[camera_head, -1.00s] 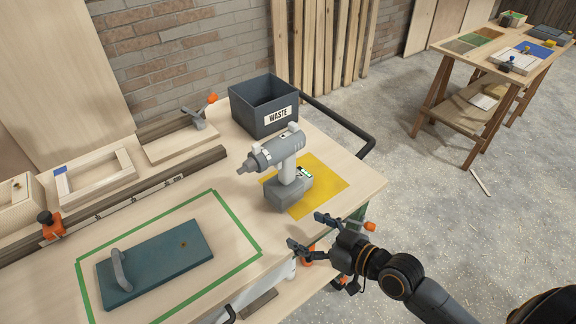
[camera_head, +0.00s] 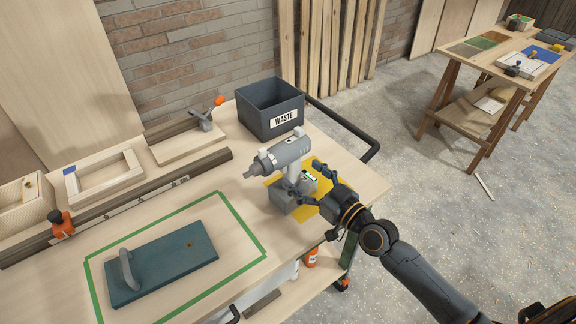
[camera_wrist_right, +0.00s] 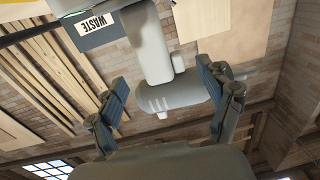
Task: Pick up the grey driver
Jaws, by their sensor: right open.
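The grey driver (camera_head: 283,156) stands upright on its battery base at the edge of a yellow patch (camera_head: 318,205) on the workbench. Its nose points left in the head view. My right gripper (camera_head: 305,180) is open, with its fingers by the driver's handle and base. In the right wrist view the driver (camera_wrist_right: 150,50) shows upside down, and its handle lies between the two open fingers (camera_wrist_right: 165,105). I cannot tell whether either finger touches it. Part of the driver's base is hidden behind the gripper. My left gripper is not in view.
A dark waste bin (camera_head: 272,108) stands behind the driver. A teal board with a handle (camera_head: 165,262) lies inside a green outline at the front left. A clamp (camera_head: 204,120) and wooden frames (camera_head: 105,178) line the back. A black rail (camera_head: 345,125) runs along the right end.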

